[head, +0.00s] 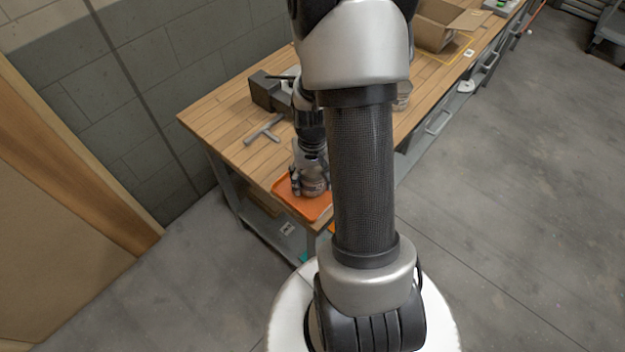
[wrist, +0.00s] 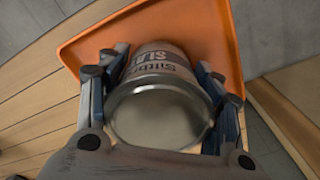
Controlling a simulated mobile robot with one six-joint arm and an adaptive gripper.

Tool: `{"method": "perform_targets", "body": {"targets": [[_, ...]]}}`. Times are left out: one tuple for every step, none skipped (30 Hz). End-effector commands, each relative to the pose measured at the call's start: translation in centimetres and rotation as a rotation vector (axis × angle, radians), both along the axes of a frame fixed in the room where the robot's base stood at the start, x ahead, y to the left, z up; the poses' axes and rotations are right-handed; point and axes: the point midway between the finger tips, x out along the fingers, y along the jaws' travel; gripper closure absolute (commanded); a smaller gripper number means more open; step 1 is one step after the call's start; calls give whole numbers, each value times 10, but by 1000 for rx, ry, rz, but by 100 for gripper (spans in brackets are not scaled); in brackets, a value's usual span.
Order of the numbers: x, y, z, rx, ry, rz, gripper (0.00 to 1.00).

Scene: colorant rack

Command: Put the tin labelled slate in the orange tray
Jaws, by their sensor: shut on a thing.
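The tin (wrist: 160,90) is between the two fingers of my gripper (wrist: 160,95) in the wrist view. Its lid faces the camera, and its label shows the letters "SLA", the rest curving out of sight. My gripper is shut on it. The orange tray (wrist: 100,42) lies beyond and around the tin in that view. In the head view my gripper (head: 311,188) holds the tin (head: 314,188) over the orange tray (head: 291,200) at the table's near corner. I cannot tell whether the tin touches the tray floor.
A cardboard box (head: 437,30) stands farther along the bench. My arm hides part of the bench. A grey block wall (head: 140,70) is at the left.

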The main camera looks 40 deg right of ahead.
Motion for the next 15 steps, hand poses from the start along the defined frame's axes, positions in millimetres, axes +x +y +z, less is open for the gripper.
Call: {"method": "perform_targets", "body": {"targets": [[0, 0, 1, 0, 0, 0, 72], [0, 0, 1, 0, 0, 0, 72], [0, 0, 0, 0, 0, 0, 72], [0, 0, -1, 0, 0, 0, 72], [0, 0, -2, 0, 0, 0, 72], [0, 0, -3, 0, 0, 0, 72], [0, 0, -3, 0, 0, 0, 39], [0, 0, -3, 0, 0, 0, 37], [0, 0, -2, 0, 0, 0, 34], [0, 0, -2, 0, 0, 0, 32], [0, 0, -2, 0, 0, 0, 30], [0, 0, -2, 0, 0, 0, 28], [0, 0, -2, 0, 0, 0, 26], [0, 0, -2, 0, 0, 0, 24], [0, 0, -2, 0, 0, 0, 21]]}}
